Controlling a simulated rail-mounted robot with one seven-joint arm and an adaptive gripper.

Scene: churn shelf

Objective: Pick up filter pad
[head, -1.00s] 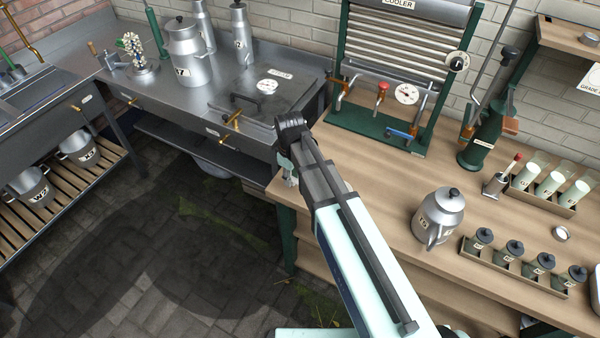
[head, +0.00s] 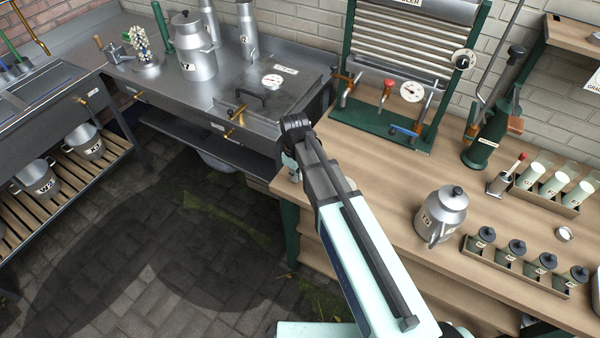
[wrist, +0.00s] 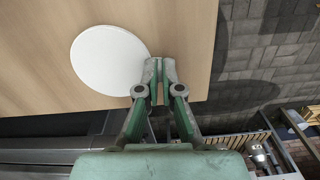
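The filter pad appears to be the white round disc (wrist: 105,60) in the wrist view, lying on a pale wooden surface near that surface's edge. In the head view, the end of my arm (head: 292,163) is at the left end of the wooden bench and mostly hidden.
The wooden bench (head: 375,200) holds a lidded metal can (head: 441,215), a rack of small lidded jars (head: 515,265) and a green cooler stand (head: 385,120). A steel counter (head: 150,82) stands behind at left. The floor (head: 150,230) between is open.

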